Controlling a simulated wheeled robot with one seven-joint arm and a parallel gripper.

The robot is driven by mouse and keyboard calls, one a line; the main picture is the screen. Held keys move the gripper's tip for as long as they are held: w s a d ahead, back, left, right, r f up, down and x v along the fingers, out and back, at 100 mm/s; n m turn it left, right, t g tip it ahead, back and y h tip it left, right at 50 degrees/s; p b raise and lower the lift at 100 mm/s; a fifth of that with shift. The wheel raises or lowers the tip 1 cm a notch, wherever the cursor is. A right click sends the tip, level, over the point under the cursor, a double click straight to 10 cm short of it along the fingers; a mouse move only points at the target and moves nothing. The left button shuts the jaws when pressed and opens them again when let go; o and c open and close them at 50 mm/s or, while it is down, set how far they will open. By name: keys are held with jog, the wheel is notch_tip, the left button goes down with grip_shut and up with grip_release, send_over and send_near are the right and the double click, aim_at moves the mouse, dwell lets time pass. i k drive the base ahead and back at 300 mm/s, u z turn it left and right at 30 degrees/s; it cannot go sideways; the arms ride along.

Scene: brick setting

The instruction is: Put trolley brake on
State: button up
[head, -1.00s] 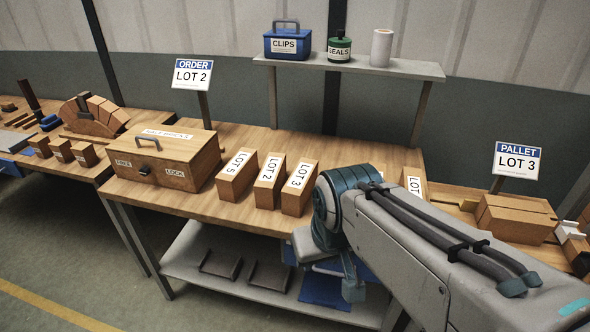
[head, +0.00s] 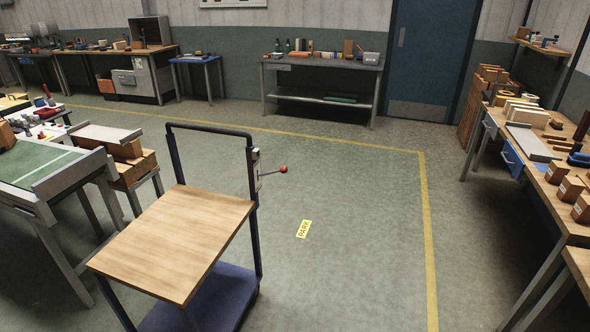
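The trolley (head: 178,242) stands at the lower left of the head view, with a wooden top, a blue lower deck (head: 215,296) and a dark push handle (head: 210,130) at its far end. On the handle's right post is a small grey plate with a brake lever ending in a red knob (head: 283,169). The lever sticks out to the right, close to level. The plate's markings are too small to read. My gripper is not in view.
A yellow "PARK" floor label (head: 304,229) lies right of the trolley, inside a yellow floor line (head: 425,200). The floor there is clear. A green-topped table (head: 40,165) stands close on the left, a workbench (head: 575,215) on the right.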

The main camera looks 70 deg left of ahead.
aim_at(283, 168)
jog(key=u, duration=2.4)
jog(key=i, duration=2.7)
jog(key=u, duration=0.5)
